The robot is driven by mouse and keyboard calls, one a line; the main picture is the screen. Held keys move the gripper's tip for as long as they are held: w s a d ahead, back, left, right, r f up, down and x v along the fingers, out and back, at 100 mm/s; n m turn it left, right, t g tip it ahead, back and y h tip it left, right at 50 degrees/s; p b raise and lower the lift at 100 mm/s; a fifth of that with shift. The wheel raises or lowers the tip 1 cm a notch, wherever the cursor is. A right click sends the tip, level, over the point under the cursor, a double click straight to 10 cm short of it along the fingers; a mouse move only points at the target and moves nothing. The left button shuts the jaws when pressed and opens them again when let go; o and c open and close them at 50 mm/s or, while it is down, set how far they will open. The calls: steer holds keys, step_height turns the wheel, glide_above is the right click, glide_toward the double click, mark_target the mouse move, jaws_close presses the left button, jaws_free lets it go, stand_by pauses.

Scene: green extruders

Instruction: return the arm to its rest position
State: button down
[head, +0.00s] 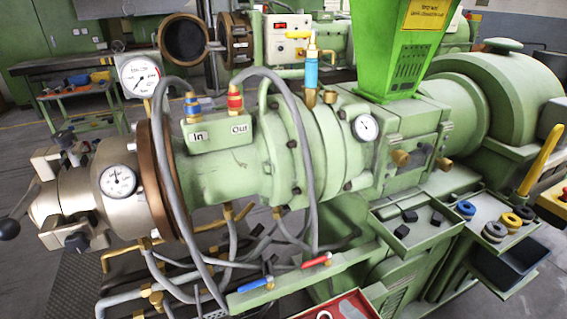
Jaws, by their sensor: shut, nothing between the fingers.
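My arm and gripper do not show in the head view. A large green extruder (225,170) fills the middle of the view, with a steel head (75,195) at its left end and a green hopper (405,50) on top. Pressure gauges sit on it, one (139,77) on a stem above the barrel and one (117,181) on the steel head.
Two trays stick out at the right, a green one (395,240) with black blocks and another (515,232) with blue, yellow and black rings. A red toolbox (340,308) is at the bottom edge. Grey hoses (303,150) loop around the barrel. A workbench (85,95) stands behind left.

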steer(key=d+r+t+h, duration=0.1)
steer(key=d+r+h, duration=0.15)
steer(key=d, duration=0.25)
steer(key=s+d+n+h, duration=0.2)
steer(key=s+n+h, duration=0.25)
steer(key=s, duration=0.45)
steer(key=s+a+r+n, duration=0.1)
steer(key=s+r+n, duration=0.1)
steer(key=s, duration=0.5)
steer(key=s+a+r+n, duration=0.2)
steer(key=s+r+n, duration=0.1)
steer(key=s, duration=0.5)
steer(key=s+a+r+n, duration=0.2)
steer(key=s+r+n, duration=0.1)
steer(key=s, duration=0.5)
steer(key=shift+s+a+n+g+y, duration=0.2)
steer(key=shift+s+n+g+y, duration=0.05)
steer(key=shift+n+g+y, duration=0.1)
